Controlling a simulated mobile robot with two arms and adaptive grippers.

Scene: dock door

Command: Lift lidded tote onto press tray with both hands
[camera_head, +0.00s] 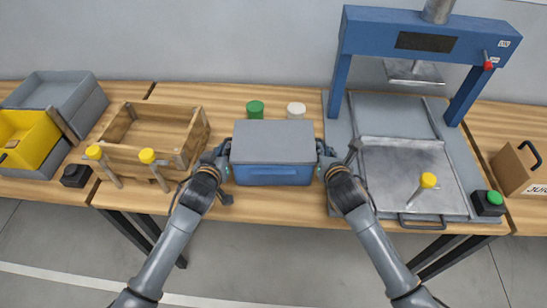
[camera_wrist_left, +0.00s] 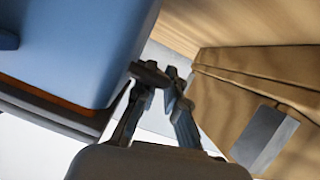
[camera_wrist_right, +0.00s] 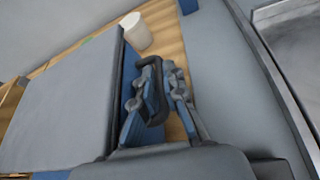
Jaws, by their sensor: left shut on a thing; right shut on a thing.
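The lidded tote (camera_head: 273,174), blue with a grey lid (camera_head: 273,142), is upright at the table's middle; whether it touches the wood is hard to tell. My left gripper (camera_head: 221,160) is shut on its left end; the fingers (camera_wrist_left: 160,82) show beside the blue wall (camera_wrist_left: 85,45). My right gripper (camera_head: 327,160) is shut on its right end; in the right wrist view the fingers (camera_wrist_right: 160,88) close at a dark handle beside the lid (camera_wrist_right: 65,105). The grip contacts are partly hidden.
A wooden crate (camera_head: 150,130) with yellow-topped posts stands left. Grey and yellow bins (camera_head: 28,138) are further left. A green-lidded jar (camera_head: 255,109) and white jar (camera_head: 296,110) stand behind the tote. A yellow-knobbed post (camera_head: 426,182) and green button box (camera_head: 489,202) are near the tray.

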